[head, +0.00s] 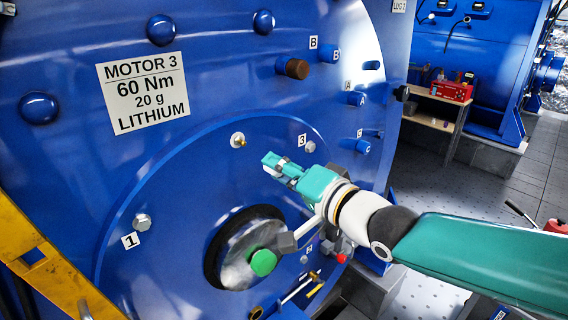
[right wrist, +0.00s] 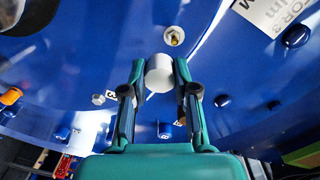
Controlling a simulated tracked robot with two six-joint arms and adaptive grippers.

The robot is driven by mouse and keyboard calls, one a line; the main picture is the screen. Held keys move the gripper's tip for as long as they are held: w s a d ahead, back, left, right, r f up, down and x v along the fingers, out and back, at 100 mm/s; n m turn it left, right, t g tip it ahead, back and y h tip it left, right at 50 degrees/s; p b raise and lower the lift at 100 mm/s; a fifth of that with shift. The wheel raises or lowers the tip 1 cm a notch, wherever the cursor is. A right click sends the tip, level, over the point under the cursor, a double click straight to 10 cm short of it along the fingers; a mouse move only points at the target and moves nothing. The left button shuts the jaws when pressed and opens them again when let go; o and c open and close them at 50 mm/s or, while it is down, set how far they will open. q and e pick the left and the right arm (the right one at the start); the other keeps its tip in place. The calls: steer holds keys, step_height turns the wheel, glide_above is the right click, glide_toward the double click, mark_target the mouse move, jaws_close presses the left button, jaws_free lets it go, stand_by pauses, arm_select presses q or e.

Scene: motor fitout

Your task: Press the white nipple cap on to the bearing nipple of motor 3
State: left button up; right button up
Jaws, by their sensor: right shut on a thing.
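The motor 3 housing is a big blue face with a "MOTOR 3" sign (head: 145,88). Its bearing nipple (head: 238,140) is a small brass fitting on a pale round boss, left of and above my right gripper (head: 272,165). In the right wrist view my right gripper (right wrist: 160,72) is shut on the white nipple cap (right wrist: 159,75), held between its fingertips. The nipple (right wrist: 174,36) shows there just beyond the cap, slightly to the right and apart from it in the picture. In the head view I cannot make out the cap at the fingertips. My left gripper is not in view.
Bolts stand out around the nipple, one near label 1 (head: 142,221) and one near label 3 (head: 310,147). The shaft end with a green centre (head: 263,262) is below. A yellow bar (head: 35,245) crosses the left. A red box (head: 452,90) sits on a shelf behind.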

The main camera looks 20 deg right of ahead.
mark_target(245, 144)
steer(key=shift+s+a+r, duration=0.1)
steer(key=shift+s+r, duration=0.25)
steer(key=shift+r, duration=0.45)
steer(key=shift+x, duration=1.6)
steer(key=shift+b+x, duration=0.3)
steer(key=shift+x, duration=0.95)
steer(key=shift+w+a+r, duration=0.1)
steer(key=shift+r, duration=0.05)
steer(key=shift+x, duration=1.45)
